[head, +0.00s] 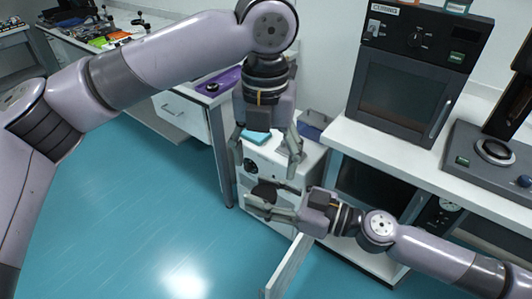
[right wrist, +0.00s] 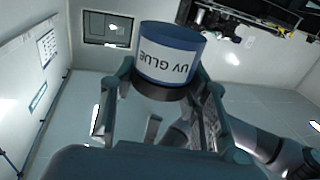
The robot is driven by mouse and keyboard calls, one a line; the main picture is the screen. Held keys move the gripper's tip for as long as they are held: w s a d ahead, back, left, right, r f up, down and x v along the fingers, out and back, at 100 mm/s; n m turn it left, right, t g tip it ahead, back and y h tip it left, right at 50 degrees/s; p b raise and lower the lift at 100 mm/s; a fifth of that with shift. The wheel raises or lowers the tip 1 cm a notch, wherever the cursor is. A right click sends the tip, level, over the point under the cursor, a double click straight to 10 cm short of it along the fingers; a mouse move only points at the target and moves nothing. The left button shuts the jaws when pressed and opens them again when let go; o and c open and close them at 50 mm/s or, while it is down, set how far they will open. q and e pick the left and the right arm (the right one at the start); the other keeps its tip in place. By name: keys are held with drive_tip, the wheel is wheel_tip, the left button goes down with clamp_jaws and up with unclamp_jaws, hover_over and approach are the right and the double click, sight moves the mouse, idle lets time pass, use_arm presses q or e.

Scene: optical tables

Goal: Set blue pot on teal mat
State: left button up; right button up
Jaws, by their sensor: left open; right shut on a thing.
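A blue pot (right wrist: 170,55) with a white "UV GLUE" label and a dark end is held between the fingers of my right gripper (right wrist: 165,100) in the right wrist view. In the head view, my right gripper (head: 258,201) is in front of a white cabinet, below its top, with a dark round shape at its fingers; the pot's blue side does not show there. A small teal mat (head: 257,137) lies on the cabinet top, partly hidden by my left gripper. My left gripper (head: 266,163) is open and empty, pointing down in front of the mat.
The white cabinet (head: 312,157) stands between two benches, with a blue-grey tray (head: 309,131) at its back. An oven labelled "CURING" (head: 410,95) stands on the right bench. A purple mat (head: 226,80) lies on the left bench. A white panel (head: 287,268) sticks out below my right gripper.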

sight(267, 196)
use_arm(q)
wheel_tip(267, 196, down, 12)
drive_tip(key=shift+r, duration=0.15)
idle(0.3)
drive_tip(key=shift+c, duration=0.4)
drive_tip(key=shift+d, duration=0.15)
drive_tip(key=c, duration=1.1)
drive_tip(key=shift+c, duration=0.3)
use_arm(e)
drive_tip(key=o, duration=1.3)
drive_tip(key=shift+o, duration=0.2)
